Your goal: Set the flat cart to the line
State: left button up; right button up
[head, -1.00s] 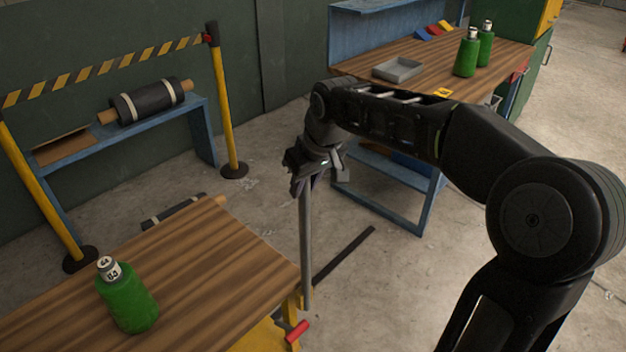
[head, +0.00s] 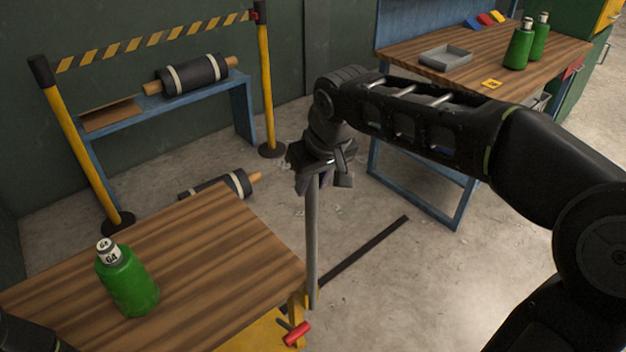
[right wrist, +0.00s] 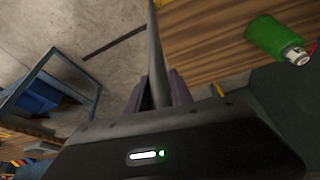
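The flat cart (head: 200,240) has a brown wooden top and a yellow frame, with a red part (head: 297,333) at its near right corner. A grey upright bar (head: 312,240) stands at its right edge. My right gripper (head: 313,182) is shut on the top of this bar; the right wrist view shows the bar (right wrist: 155,60) between the fingers (right wrist: 158,95). A dark line (head: 365,250) lies on the floor, slanting away to the right from the cart's right corner; its near end is hidden. My left gripper is out of view.
A green bottle (head: 128,282) stands on the cart. Behind are a striped barrier (head: 160,40), a blue bench (head: 245,110) with a black roll (head: 193,75), and another roll (head: 230,186) on the floor. A workbench (head: 490,65) stands at right. Floor beside the line is clear.

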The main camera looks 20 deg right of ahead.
jog(key=o, duration=0.4)
jog(key=shift+s+a, duration=0.1)
jog(key=shift+a, duration=0.15)
jog(key=shift+d, duration=0.1)
jog(key=v, duration=0.8)
jog(key=shift+f, duration=0.1)
